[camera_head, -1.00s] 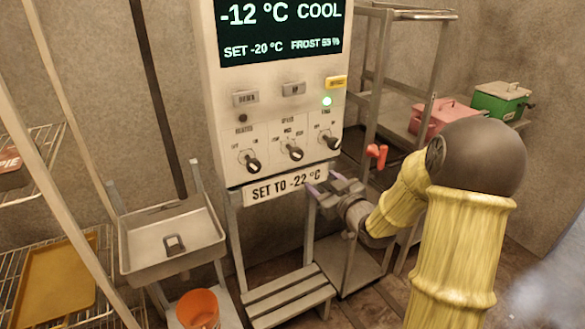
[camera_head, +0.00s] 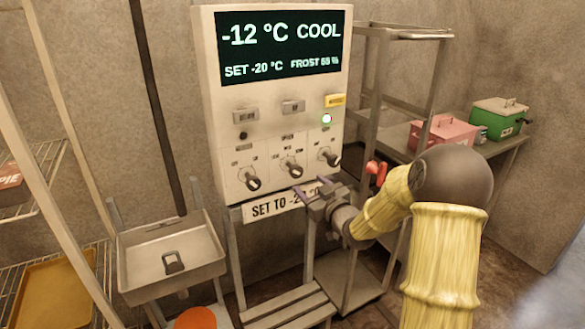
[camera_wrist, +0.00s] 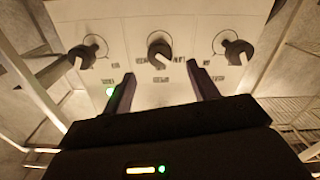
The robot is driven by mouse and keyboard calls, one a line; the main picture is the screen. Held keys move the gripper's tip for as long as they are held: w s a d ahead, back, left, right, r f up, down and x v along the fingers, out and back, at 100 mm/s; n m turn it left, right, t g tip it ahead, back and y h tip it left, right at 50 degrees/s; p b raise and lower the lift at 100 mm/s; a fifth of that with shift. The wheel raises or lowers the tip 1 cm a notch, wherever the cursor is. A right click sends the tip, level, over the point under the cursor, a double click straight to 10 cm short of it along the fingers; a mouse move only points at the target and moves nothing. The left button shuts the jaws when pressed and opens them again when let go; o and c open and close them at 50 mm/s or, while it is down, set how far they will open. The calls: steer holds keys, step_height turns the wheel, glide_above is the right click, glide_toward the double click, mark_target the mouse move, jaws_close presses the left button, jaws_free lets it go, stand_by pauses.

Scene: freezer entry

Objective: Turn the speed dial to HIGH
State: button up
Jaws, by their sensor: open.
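The control box (camera_head: 210,110) carries three dark dials in a row. The middle one, under a small label that reads SPEED in the earlier head view, is the speed dial (camera_head: 291,170). Its pale pointer tips down and right in the head view; its position marks are too small to read surely. In the wrist view, which shows the panel upside down, the speed dial (camera_wrist: 158,46) sits centrally beyond my fingertips. My gripper (camera_head: 311,189) is open and empty, just below the dial row. Its two fingers (camera_wrist: 160,72) are apart, and I see no contact with the dial.
A left dial (camera_head: 250,178) and a right dial (camera_head: 328,157) flank the speed dial closely. A green light (camera_head: 327,119) glows above the right one. The sign (camera_head: 272,206) below is partly hidden by my gripper. A red handle (camera_head: 376,172) stands near my wrist.

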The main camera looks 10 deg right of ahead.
mark_target(293, 169)
steer(key=p+x, duration=0.2)
steer(key=x, duration=0.9)
steer(key=c, duration=1)
